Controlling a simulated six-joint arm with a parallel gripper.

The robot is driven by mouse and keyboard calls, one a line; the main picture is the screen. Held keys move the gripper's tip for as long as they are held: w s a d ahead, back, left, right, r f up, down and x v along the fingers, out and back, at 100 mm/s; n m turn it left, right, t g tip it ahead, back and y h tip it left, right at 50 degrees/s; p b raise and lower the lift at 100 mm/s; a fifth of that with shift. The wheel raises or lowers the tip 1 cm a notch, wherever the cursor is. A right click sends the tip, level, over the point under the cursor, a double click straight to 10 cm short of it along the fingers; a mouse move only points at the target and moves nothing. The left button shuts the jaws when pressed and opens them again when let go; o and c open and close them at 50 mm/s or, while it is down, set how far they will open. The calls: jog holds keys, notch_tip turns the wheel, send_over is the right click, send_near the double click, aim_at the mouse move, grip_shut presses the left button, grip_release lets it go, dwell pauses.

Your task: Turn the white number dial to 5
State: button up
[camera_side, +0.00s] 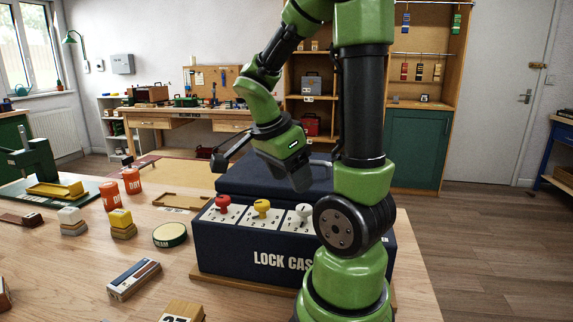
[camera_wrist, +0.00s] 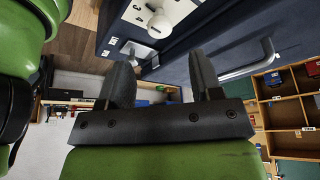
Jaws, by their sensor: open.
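The dark blue lock case (camera_side: 225,245) stands on the table with red (camera_side: 224,203), yellow (camera_side: 261,207) and white dials on numbered white plates. The white dial (camera_side: 303,212) is the rightmost one visible; my arm hides the case to its right. In the wrist view the white dial (camera_wrist: 158,24) sits at the top, on a plate with several digits. Which number it points at I cannot tell. My gripper (camera_wrist: 163,78) is open, with nothing between its fingers. In the side view my gripper (camera_side: 301,178) is above the white dial, apart from it.
The dark blue lid (camera_side: 240,178) is behind the dials. A metal handle (camera_wrist: 250,65) shows in the wrist view. Left of the case are a green round tin (camera_side: 169,235), orange pots (camera_side: 132,181), and small blocks (camera_side: 122,222). The table in front of the case's left end is partly clear.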

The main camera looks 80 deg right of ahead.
jog(key=shift+v, duration=1.2)
jog(key=m+y, duration=0.6)
jog(key=m, duration=1.2)
send_near(303, 206)
jog(key=x, duration=0.9)
jog(key=shift+s+a, duration=0.1)
jog(key=c, duration=0.9)
